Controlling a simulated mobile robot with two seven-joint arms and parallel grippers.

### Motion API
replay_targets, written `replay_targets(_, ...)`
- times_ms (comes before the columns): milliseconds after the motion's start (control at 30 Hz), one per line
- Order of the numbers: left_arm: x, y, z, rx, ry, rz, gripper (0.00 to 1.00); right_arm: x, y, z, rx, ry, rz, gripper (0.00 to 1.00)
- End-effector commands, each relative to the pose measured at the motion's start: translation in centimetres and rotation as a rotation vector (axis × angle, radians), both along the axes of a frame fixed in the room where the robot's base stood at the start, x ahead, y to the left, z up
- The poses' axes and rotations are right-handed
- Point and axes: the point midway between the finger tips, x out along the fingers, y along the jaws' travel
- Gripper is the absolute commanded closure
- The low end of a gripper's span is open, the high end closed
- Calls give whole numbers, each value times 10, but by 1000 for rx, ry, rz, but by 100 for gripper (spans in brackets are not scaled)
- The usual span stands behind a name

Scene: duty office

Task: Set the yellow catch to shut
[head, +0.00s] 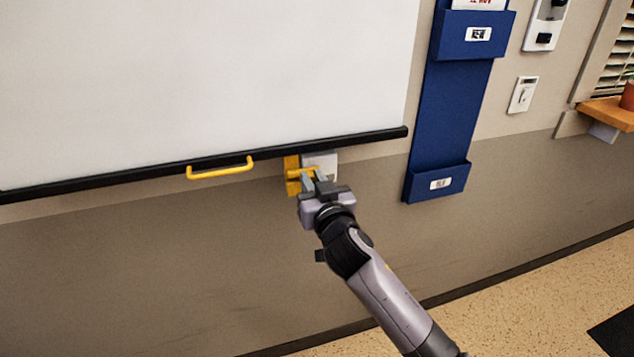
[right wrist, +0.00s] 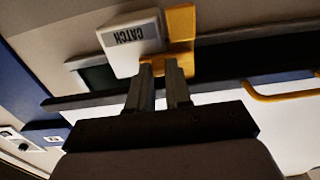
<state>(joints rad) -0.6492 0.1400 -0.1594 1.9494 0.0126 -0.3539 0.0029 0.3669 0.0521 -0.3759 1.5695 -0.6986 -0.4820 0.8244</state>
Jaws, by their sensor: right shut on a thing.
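The yellow catch (head: 291,164) is on the wall just under the black bottom rail of the white pull-down board, beside a pale plate (head: 322,160). In the right wrist view the yellow catch (right wrist: 181,24) stands next to a white block (right wrist: 130,50) lettered CATCH, which appears upside down. My right gripper (head: 313,177) reaches up to the catch from below right. In the right wrist view its fingertips (right wrist: 162,68) are close together on the lower yellow part, which they partly hide. My left gripper is in neither view.
The white board (head: 200,80) has a black bottom rail (head: 110,178) with a yellow handle (head: 220,168) left of the catch. A blue wall pocket holder (head: 445,115) hangs to the right, near a light switch (head: 522,95). The wall below is bare.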

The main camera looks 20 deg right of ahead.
Motion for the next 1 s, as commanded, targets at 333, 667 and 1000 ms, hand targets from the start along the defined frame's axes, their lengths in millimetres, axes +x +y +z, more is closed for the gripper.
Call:
replay_targets(333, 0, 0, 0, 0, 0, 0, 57, -1, 3, -1, 2, 1, 7, 55)
replay_targets(667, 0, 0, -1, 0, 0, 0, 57, -20, 2, -2, 4, 1, 7, 55)
replay_targets(1000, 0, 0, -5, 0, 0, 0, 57, -62, 1, -2, 3, 2, 8, 55)
